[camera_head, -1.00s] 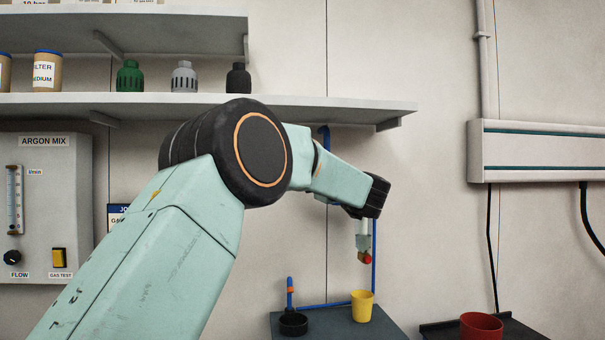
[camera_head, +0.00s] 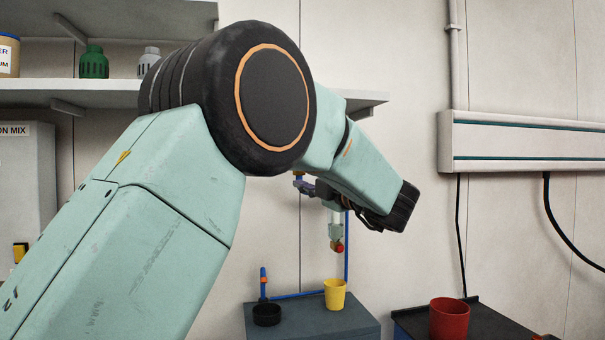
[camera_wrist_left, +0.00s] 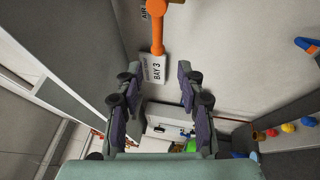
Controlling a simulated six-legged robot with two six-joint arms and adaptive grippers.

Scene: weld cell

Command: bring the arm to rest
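My left arm fills the middle of the head view, raised and bent at its large black joint, with the forearm sloping down to the right. My left gripper (camera_wrist_left: 157,85) shows in the left wrist view with its two dark fingers wide apart and nothing between them. In the head view only a small grey-purple part of the left gripper (camera_head: 304,185) shows below the forearm; the rest is hidden behind the arm. My right gripper is in neither view.
A dark bench top (camera_head: 300,323) carries a yellow cup (camera_head: 335,294) and a black dish (camera_head: 267,314). A red cup (camera_head: 449,319) stands on a dark surface to the right. A shelf (camera_head: 110,92) runs behind my arm. An orange post (camera_wrist_left: 157,30) shows beyond the fingers.

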